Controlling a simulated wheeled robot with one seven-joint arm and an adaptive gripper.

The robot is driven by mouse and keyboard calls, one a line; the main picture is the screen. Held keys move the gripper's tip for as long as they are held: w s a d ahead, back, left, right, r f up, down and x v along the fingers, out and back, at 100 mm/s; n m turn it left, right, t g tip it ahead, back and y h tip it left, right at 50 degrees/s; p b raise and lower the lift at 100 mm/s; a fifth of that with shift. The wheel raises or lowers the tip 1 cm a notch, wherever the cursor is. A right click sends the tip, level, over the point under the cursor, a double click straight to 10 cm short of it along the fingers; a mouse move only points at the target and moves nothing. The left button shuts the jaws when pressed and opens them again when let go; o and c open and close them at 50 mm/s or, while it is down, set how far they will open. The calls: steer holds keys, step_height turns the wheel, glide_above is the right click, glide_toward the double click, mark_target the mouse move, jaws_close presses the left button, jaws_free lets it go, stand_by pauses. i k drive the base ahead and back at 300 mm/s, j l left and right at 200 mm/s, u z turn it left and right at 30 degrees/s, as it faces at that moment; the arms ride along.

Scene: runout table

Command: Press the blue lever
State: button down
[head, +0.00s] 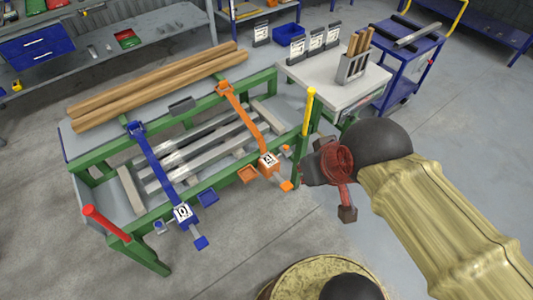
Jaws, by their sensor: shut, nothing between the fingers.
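The blue lever (158,165) is a long blue arm on the left part of the green-framed runout table (115,238). It slopes from a bracket at the back to a white block marked 0 (182,213) at the front edge, with a blue end piece (202,242) below. My gripper (308,172) is shut and empty, to the right of the table's front right corner. It is apart from the blue lever, with the orange lever (245,120) between them. Its fingertips are small and dark, partly hidden by its own body.
Two wooden beams (160,88) lie along the table's back. A grey side table (333,82) and a blue cart (405,75) stand behind. The floor in front is clear.

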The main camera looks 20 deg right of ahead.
mark_target(201, 242)
steer(key=u, duration=1.25)
